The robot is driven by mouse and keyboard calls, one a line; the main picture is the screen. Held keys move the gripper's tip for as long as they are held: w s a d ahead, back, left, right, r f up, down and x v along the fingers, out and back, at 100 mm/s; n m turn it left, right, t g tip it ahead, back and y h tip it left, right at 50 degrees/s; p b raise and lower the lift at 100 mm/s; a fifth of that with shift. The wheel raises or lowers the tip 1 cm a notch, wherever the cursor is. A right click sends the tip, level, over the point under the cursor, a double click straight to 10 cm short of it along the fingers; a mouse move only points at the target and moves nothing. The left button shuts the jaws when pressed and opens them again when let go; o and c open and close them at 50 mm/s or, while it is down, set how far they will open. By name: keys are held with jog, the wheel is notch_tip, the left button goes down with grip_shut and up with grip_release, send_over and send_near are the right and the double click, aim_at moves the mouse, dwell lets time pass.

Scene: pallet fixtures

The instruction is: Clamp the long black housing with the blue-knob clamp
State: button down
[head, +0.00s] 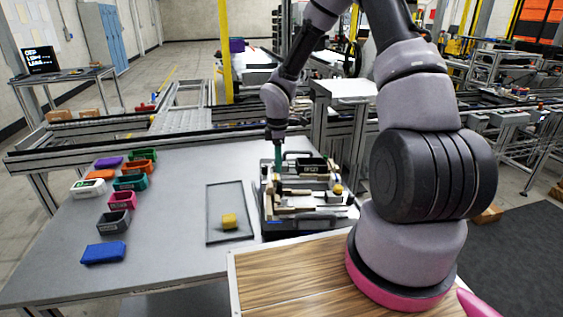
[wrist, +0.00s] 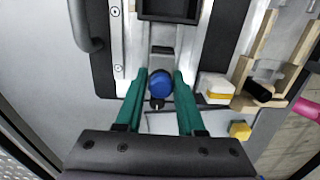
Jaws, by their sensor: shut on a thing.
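My gripper (wrist: 161,74) points down at the pallet fixture, its green fingers on either side of the blue knob (wrist: 160,85) and shut on it. In the head view my gripper (head: 277,158) is over the fixture's left side, and the knob cannot be made out there. A dark rectangular housing (wrist: 170,9), likely the long black one, sits just beyond the knob, cut off by the top edge of the wrist view. A metal rail lies between it and the knob. Whether the clamp touches the housing cannot be told.
The pallet fixture (head: 308,213) also carries wooden-coloured holders (wrist: 262,45) and a white-and-yellow part (wrist: 215,88). Several coloured bins, including a blue one (head: 103,253), stand farther left on the grey table.

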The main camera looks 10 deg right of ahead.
jog(key=shift+d, duration=0.2)
jog(key=shift+s+d, duration=0.15)
jog(key=shift+d, duration=1)
jog(key=c, duration=0.7)
grip_release()
jog(key=shift+r, duration=3.95)
